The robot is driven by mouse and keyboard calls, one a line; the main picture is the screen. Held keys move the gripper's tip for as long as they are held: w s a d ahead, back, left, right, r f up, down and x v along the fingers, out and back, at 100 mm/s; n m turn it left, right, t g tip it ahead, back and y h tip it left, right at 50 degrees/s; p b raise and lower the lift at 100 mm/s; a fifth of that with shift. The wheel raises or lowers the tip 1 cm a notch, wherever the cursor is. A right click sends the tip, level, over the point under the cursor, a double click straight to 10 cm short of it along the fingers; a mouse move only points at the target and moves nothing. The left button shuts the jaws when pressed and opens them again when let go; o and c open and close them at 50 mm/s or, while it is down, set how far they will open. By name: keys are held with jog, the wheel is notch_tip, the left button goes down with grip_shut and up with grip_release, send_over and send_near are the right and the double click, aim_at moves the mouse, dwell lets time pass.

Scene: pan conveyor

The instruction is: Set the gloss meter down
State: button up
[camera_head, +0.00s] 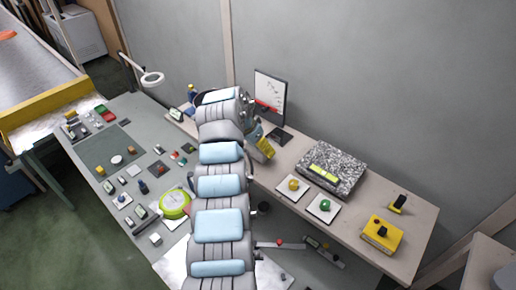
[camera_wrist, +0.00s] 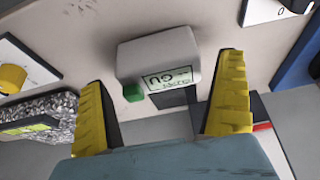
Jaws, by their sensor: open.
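The gloss meter (camera_wrist: 150,52), as I take it, is a pale grey rounded box with a small lit display and a green button. In the wrist view it rests on the pale bench top (camera_wrist: 200,15), just beyond my fingertips. My gripper (camera_wrist: 165,80) is open, with one yellow ridged finger on each side of the meter's lower part in the picture. I see no finger clearly touching it. In the head view my gripper (camera_head: 263,146) is over the bench left of the granite block, and my arm hides the meter.
A speckled granite block (camera_head: 348,165), white tiles with a yellow knob (camera_head: 293,185) and a green knob (camera_head: 325,205), and a yellow box (camera_head: 381,236) stand on the right bench. A monitor (camera_head: 270,97) stands behind my gripper. The left grey table (camera_head: 125,128) is crowded.

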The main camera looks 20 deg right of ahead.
jog(key=shift+x, duration=1.1)
jog(key=c, duration=1)
jog(key=shift+c, duration=0.2)
jog(key=shift+r, duration=0.1)
